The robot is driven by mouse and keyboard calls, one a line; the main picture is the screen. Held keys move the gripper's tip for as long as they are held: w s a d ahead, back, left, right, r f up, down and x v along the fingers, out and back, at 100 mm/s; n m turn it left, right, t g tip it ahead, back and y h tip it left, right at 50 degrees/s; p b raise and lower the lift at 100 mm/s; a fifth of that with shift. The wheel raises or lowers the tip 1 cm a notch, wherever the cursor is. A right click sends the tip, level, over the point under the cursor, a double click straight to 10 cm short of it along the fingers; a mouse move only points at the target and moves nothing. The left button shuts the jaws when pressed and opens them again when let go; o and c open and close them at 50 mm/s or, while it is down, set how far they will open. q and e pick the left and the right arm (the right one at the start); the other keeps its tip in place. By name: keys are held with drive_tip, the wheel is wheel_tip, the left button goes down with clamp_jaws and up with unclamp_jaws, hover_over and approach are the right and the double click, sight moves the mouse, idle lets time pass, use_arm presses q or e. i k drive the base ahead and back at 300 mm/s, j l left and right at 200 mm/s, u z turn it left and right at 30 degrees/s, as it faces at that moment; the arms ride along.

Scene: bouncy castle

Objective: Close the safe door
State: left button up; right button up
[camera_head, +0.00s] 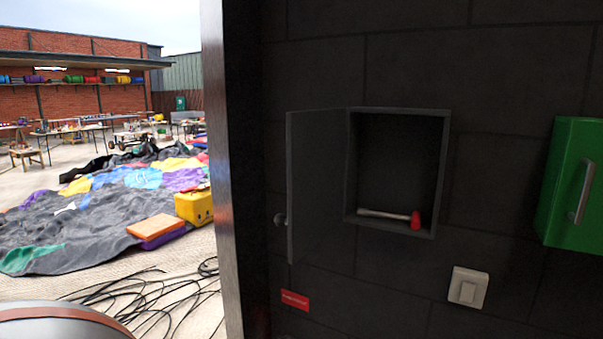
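The wall safe (440,170) is a dark grey recessed box in a black block wall. Its door (318,180) is hinged at the left side of the opening and stands open, swung out from the wall. A round knob (280,220) shows near the door's free left edge. Inside, a hammer with a red head (416,219) and a pale handle lies on the safe's floor. Neither of my grippers shows in the head view.
A green cabinet (575,180) with a metal handle hangs on the wall at the right. A white switch (468,288) and a red label (295,300) are below the safe. A dark post (240,180) stands left of the door. Cables (150,295) lie on the ground outside.

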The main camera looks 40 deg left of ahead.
sight(315, 138)
drive_tip(key=j, duration=0.6)
drive_tip(key=k+j, duration=0.15)
drive_tip(key=j, duration=0.4)
drive_tip(key=j+z, duration=0.1)
drive_tip(key=j, duration=0.5)
drive_tip(key=k+j, duration=0.15)
drive_tip(key=j, duration=0.45)
